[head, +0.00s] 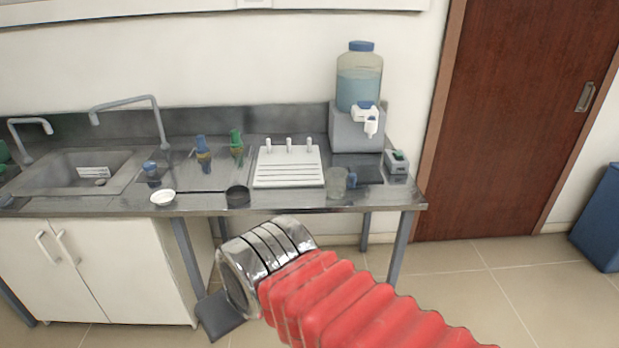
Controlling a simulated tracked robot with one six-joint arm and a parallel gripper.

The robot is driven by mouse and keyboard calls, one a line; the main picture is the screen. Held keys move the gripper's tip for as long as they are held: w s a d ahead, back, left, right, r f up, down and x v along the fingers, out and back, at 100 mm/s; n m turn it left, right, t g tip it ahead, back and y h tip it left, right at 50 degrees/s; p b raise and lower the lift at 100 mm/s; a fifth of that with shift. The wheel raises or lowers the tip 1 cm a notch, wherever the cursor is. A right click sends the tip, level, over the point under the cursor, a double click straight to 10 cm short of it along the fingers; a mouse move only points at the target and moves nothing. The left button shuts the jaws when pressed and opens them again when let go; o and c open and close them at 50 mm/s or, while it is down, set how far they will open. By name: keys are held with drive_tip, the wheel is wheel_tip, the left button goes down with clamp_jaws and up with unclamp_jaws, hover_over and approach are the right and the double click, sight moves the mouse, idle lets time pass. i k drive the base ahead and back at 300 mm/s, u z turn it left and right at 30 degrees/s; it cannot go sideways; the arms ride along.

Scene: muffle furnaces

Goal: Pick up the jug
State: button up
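A small clear jug (336,184) with what looks like a blue handle on its right side stands near the front edge of the steel counter (290,203). It is right of the white draining board and in front of the water container's stand. My arm, with red bellows and a shiny metal joint, reaches in from the lower right, in front of the counter and lower in the picture than the jug. The fingers of my gripper do not show. Nothing hides the jug.
A water container (359,80) with a tap sits on a grey block (352,132) behind the jug. A white draining board (288,170), a dark dish (238,196), a white bowl (163,198) and a small grey device (396,165) are nearby. A sink (75,172) is at left.

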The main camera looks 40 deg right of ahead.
sight(341, 184)
drive_tip(key=i, duration=0.9)
drive_tip(key=z, duration=0.75)
drive_tip(key=i, duration=0.7)
drive_tip(key=z, duration=0.55)
